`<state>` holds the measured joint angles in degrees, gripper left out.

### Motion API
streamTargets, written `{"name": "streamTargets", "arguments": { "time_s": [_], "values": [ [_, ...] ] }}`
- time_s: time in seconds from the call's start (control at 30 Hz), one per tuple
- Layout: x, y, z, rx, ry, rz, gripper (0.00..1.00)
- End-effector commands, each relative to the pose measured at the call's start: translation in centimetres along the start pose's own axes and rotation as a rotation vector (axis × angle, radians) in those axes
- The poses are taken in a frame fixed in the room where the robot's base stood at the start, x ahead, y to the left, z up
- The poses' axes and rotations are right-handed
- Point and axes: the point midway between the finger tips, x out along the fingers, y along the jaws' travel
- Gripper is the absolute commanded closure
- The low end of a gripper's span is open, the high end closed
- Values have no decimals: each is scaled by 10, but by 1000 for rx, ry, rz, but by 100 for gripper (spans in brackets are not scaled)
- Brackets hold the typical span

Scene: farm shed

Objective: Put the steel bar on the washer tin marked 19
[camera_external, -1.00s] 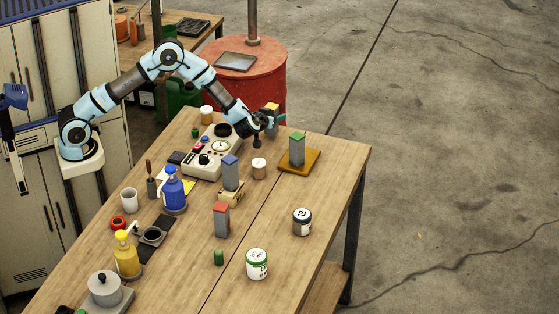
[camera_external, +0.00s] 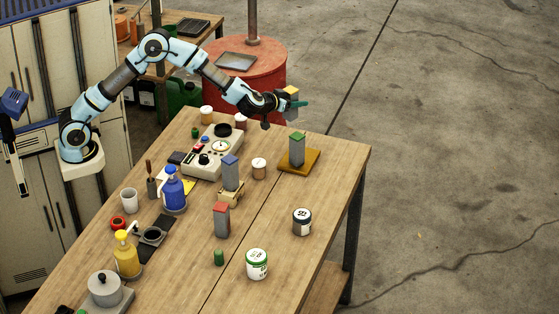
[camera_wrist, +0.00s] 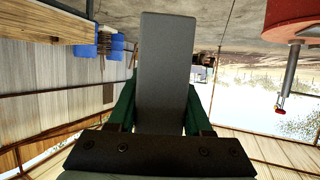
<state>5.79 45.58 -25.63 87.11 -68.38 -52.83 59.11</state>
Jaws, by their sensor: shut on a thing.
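My gripper (camera_external: 293,104) is shut on a grey steel bar (camera_external: 291,95) with a yellow-orange top, held upright above the far end of the bench. In the wrist view the bar's plain grey face (camera_wrist: 165,70) stands between the green fingers. A smaller pale-lidded tin (camera_external: 259,169) stands nearer the middle.
A green-topped block (camera_external: 297,149) stands on a yellow-brown board (camera_external: 312,161) below my gripper. A control box (camera_external: 205,162), a blue bottle (camera_external: 173,190) and a yellow bottle (camera_external: 126,257) fill the left side. The right front is clear.

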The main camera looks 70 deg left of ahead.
Motion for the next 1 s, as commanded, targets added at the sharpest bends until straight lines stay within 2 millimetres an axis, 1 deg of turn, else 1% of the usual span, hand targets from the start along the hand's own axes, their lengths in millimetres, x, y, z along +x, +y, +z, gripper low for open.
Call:
{"name": "streamTargets", "arguments": {
  "time_s": [0.03,0.07,0.1,0.27,0.3,0.37,0.4,0.47,0.5,0.6,0.7,0.8,0.87,0.9,1.0],
  "values": [
    [-3,21,3,23,0,57,100],
    [-6,33,3,36,0,90,100],
    [-11,49,4,55,1,136,100],
    [-34,111,8,132,1,320,100],
    [-41,127,9,152,1,369,100],
    [-54,150,12,183,1,442,100],
    [-64,166,14,205,1,496,100],
    [-79,189,17,238,3,576,100],
    [-91,204,20,263,3,632,100],
    [-122,240,28,324,4,774,100],
    [-155,270,37,381,2,914,100],
    [-183,291,46,425,-3,1034,100],
    [-201,302,52,453,-3,1104,100],
    [-213,309,56,471,-4,1153,100],
    [-240,322,66,516,-4,1260,100]
  ]
}}
